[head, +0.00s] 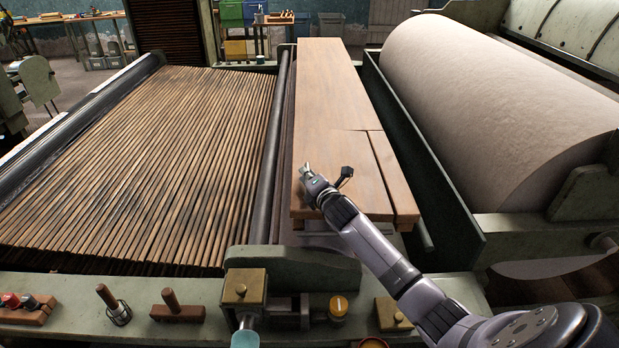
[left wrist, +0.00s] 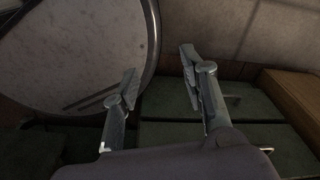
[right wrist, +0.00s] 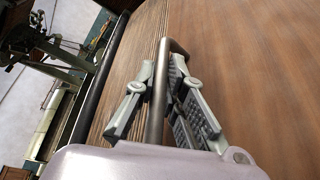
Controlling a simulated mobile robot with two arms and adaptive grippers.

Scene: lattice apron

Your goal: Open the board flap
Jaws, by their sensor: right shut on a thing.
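The wooden board flap (head: 328,85) lies flat between the slatted lattice and the big pale roll in the head view. Its wood fills the right of the right wrist view (right wrist: 250,60). My right gripper (head: 306,172) is at the flap's near left part. In the right wrist view, my right gripper (right wrist: 165,90) is shut on a bent metal bar handle (right wrist: 157,105) beside the board. My left gripper (left wrist: 157,80) is open with nothing between its fingers; it is outside the head view.
The slatted lattice (head: 140,160) lies left of the flap, with a dark roller (head: 270,150) between. A large pale roll (head: 490,100) is at the right, behind a dark green trough wall (head: 425,165). Levers (head: 177,308) and knobs line the near frame. A round plate (left wrist: 80,50) is near my left gripper.

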